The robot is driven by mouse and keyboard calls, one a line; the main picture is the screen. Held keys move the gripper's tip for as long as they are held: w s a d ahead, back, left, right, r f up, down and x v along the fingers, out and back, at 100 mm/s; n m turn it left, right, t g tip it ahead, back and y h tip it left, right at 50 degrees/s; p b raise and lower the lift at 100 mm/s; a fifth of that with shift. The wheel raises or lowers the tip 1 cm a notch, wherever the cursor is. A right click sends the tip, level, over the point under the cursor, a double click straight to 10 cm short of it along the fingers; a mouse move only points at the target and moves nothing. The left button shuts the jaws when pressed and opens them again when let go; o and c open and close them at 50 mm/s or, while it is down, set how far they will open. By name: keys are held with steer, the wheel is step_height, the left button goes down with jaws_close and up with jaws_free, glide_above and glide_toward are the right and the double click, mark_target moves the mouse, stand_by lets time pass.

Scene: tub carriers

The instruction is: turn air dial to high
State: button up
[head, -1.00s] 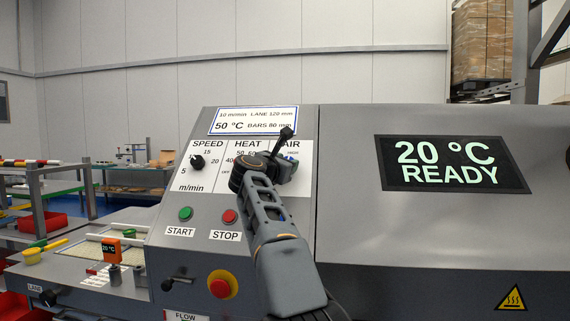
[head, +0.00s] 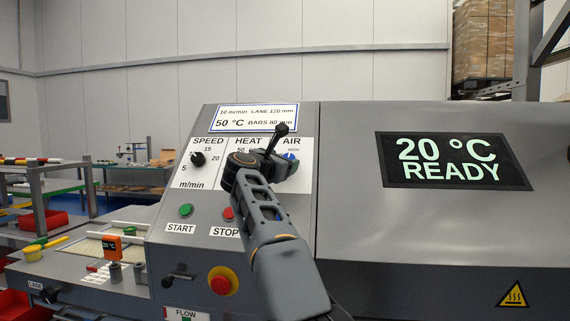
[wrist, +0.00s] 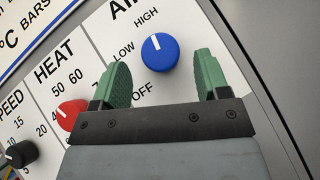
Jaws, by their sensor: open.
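The blue air dial (wrist: 160,53) is on the white panel in the wrist view, with its white mark pointing up toward the HIGH label. LOW and OFF are printed to its left and below. The dial also shows in the head view (head: 291,157), partly hidden by my gripper (head: 281,166). My gripper (wrist: 162,66) is open, its green fingers to the left and right of the dial with gaps on both sides. It is empty.
The red heat dial (wrist: 71,114) is close to my left finger in the wrist view. The black speed dial (head: 198,158), green start button (head: 186,210), red stop button (head: 228,214) and emergency stop (head: 222,281) share the panel. A display (head: 455,161) reads 20 °C READY.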

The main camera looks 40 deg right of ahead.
steer(key=b+v, duration=0.1)
steer(key=v, duration=1)
steer(key=shift+b, duration=0.4)
steer(key=shift+s+a, duration=0.1)
